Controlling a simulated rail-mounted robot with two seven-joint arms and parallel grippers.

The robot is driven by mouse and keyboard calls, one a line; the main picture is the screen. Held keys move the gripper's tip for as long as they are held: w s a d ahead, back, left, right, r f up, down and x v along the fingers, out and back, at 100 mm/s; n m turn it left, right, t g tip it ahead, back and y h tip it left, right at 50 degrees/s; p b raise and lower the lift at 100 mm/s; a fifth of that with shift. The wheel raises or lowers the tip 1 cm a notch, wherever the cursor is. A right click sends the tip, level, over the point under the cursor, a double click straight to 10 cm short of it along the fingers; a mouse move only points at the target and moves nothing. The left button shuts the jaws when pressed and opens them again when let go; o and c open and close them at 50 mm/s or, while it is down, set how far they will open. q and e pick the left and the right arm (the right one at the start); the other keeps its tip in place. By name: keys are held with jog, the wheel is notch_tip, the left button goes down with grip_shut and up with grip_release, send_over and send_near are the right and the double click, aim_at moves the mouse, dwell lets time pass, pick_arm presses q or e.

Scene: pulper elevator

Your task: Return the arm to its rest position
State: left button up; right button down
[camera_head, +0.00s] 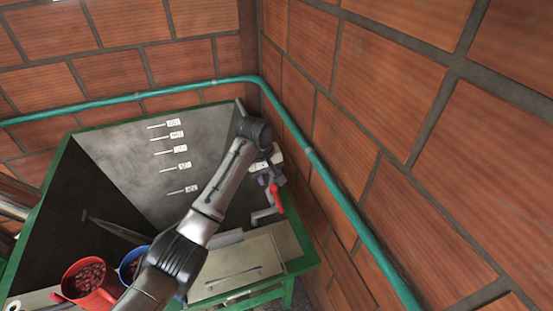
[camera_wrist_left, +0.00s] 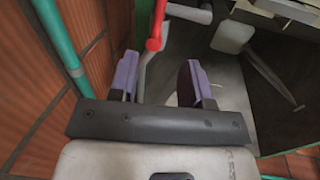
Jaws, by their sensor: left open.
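My left arm reaches up across the metal hopper in the head view and bends near the brick corner. My left gripper (camera_head: 275,178) hangs beyond the bend, just above a crank with a red handle (camera_head: 276,198). In the left wrist view the gripper (camera_wrist_left: 163,82) is open, its two purple-grey fingers apart. The red handle (camera_wrist_left: 153,43) and its grey rod show between and beyond the fingers. Nothing is clearly held; I cannot tell whether a finger touches the rod. My right gripper is not in view.
The hopper (camera_head: 120,165) has a green rim and numbered level marks. A red bucket (camera_head: 107,297) of reddish fruit and a blue bucket (camera_head: 124,267) stand at lower left. A green pipe (camera_head: 345,205) runs along the brick wall (camera_head: 435,180), close to the gripper's right.

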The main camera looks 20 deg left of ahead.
pick_arm(q)
notch_tip(320, 180, up, 14)
jog(key=w+d+m+t, duration=0.1)
jog(key=w+m+t, duration=0.1)
jog(key=m+t, duration=0.55)
jog(key=s+r+m+t, duration=0.2)
jog(key=s+r+t, duration=0.1)
jog(key=s+r, duration=0.35)
jog(key=s+a+f+g+p, duration=0.2)
jog(key=s+f, duration=0.8)
jog(key=s, duration=0.4)
jog(key=s+a+f+g+y+p, duration=0.1)
jog(key=s+a+f+g+p, duration=0.1)
jog(key=s+f, duration=0.9)
jog(key=s+a+f+n+g+p, duration=0.1)
jog(key=s+a+f+g+p, duration=0.1)
jog(key=s+f, duration=0.8)
jog(key=s+g+p, duration=0.1)
jog(key=s+g, duration=0.1)
jog(key=s, duration=0.5)
jog(key=shift+s+f+y+p, duration=0.3)
jog(key=shift+s+f+p, duration=0.05)
jog(key=shift+f, duration=0.05)
